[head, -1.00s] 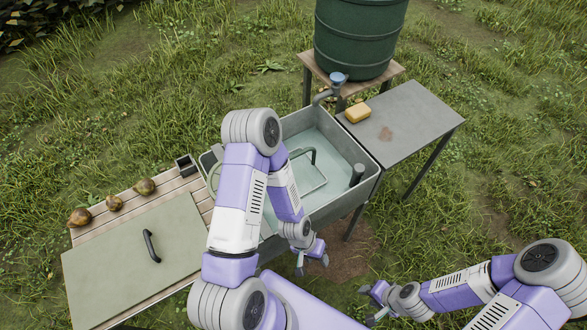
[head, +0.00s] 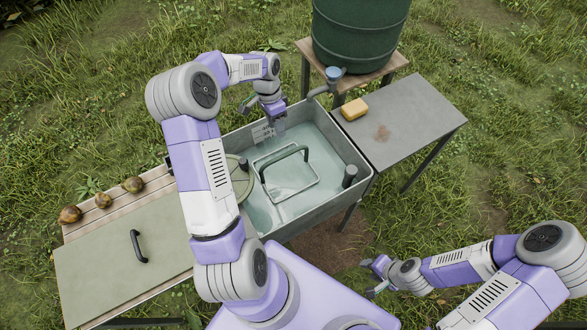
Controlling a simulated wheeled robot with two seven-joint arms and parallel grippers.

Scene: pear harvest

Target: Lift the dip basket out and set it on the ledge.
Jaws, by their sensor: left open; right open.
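The dip basket (head: 316,190) sits in the water of the grey sink (head: 324,211). Its pale wire rim shows, and its dark arched handle (head: 285,157) stands up over it. The basket's lower part is hard to make out under the water. My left gripper (head: 268,131) is open and points down by the sink's far left side, behind the basket and apart from the handle. My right gripper (head: 366,278) is open and empty, in front of the sink at the right, over the grass. I cannot tell for certain which surface is the ledge.
A grey side table (head: 405,118) with a yellow sponge (head: 354,109) adjoins the sink's right side. A tap (head: 333,76) and green barrel (head: 360,35) stand behind. A dark upright pipe (head: 349,176) is in the sink's right corner. Pears (head: 133,184) lie on slats beside a handled board (head: 105,250).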

